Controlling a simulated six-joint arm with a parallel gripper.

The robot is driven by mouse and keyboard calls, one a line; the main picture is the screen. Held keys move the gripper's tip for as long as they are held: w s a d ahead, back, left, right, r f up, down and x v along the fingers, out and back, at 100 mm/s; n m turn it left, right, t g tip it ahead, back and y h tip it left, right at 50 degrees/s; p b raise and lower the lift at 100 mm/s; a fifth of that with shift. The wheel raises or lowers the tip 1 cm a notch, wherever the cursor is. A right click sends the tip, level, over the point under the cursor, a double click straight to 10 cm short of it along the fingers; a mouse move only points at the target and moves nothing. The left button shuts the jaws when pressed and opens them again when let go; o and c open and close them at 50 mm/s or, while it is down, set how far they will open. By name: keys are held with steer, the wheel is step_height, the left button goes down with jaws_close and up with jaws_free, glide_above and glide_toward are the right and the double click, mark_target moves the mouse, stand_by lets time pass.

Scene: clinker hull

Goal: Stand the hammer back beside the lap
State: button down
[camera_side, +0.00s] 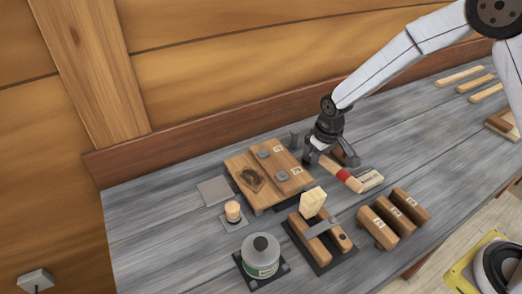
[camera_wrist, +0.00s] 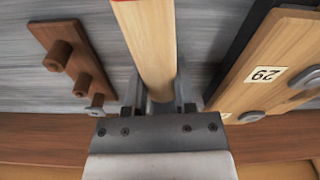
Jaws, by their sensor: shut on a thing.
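The hammer (camera_side: 353,183) has a pale wooden handle with a red band, and a pale block-like end shows beside the far end of the handle in the side view. My gripper (camera_side: 314,163) is shut on the near end of the handle. In the wrist view the handle (camera_wrist: 150,45) runs up between the fingers of my gripper (camera_wrist: 158,100) and out of the top edge. In the side view the handle lies low over the bench; whether it touches is unclear. The lap, a wooden board with number labels and grey metal pieces (camera_side: 262,178), lies left of my gripper; its edge shows in the wrist view (camera_wrist: 245,95).
A brown pegged rack (camera_wrist: 70,65) stands on the other side of the handle. A clamp stand with a pale wooden block (camera_side: 313,201), several numbered brown blocks (camera_side: 380,232) and a grey-lidded tin (camera_side: 262,258) stand in front.

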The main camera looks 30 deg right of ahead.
steer(key=shift+f, duration=0.35)
steer(key=shift+c, duration=1.7)
jaws_free()
steer(key=shift+f, duration=0.1)
steer(key=shift+r, duration=4.05)
